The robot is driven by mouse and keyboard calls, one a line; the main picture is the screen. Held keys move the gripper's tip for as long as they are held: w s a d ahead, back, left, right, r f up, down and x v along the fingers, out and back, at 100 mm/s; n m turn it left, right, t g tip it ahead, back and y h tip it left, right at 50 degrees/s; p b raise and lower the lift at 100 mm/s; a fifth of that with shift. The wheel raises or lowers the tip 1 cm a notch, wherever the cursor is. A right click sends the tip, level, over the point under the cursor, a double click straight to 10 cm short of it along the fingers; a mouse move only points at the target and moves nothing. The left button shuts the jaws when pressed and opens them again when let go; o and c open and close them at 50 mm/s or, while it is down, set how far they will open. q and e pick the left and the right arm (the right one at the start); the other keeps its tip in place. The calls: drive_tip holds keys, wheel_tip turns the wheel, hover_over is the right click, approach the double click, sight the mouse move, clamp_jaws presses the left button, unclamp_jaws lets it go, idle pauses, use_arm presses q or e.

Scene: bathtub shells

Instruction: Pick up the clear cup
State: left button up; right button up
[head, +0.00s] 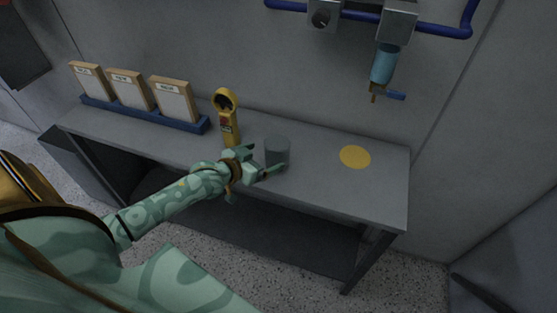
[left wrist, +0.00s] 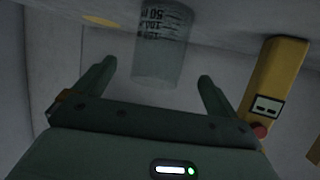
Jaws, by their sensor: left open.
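The clear cup (head: 277,150) stands upright on the grey table, near its front edge in the head view. It is see-through and looks greyish. In the left wrist view the cup (left wrist: 162,45) shows dark measuring marks and lies ahead of the fingers, roughly between their lines. My left gripper (head: 272,170) is at the front of the cup; in the left wrist view its two fingers (left wrist: 155,85) are spread apart with nothing held. Whether a finger touches the cup cannot be told. My right gripper does not show.
A yellow handheld device (head: 228,118) stands close left of the cup; it also shows in the left wrist view (left wrist: 272,80). A yellow disc (head: 355,157) lies on the otherwise clear right part of the table (head: 385,180).

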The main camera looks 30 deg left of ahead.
sight(285, 149)
use_arm(q)
drive_tip(key=shift+x, duration=1)
drive_tip(key=b+x, duration=0.1)
drive_tip(key=x, duration=0.1)
drive_tip(key=b+x, duration=0.1)
drive_tip(key=x, duration=0.1)
drive_tip(key=shift+w+d+f+b, duration=0.15)
drive_tip(key=shift+f+b, duration=0.15)
drive_tip(key=shift+f, duration=0.05)
drive_tip(key=shift+w+f, duration=0.1)
drive_tip(key=shift+w, duration=0.25)
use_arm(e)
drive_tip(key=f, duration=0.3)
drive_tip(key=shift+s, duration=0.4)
use_arm(q)
drive_tip(key=shift+c, duration=0.7)
drive_tip(key=c, duration=0.9)
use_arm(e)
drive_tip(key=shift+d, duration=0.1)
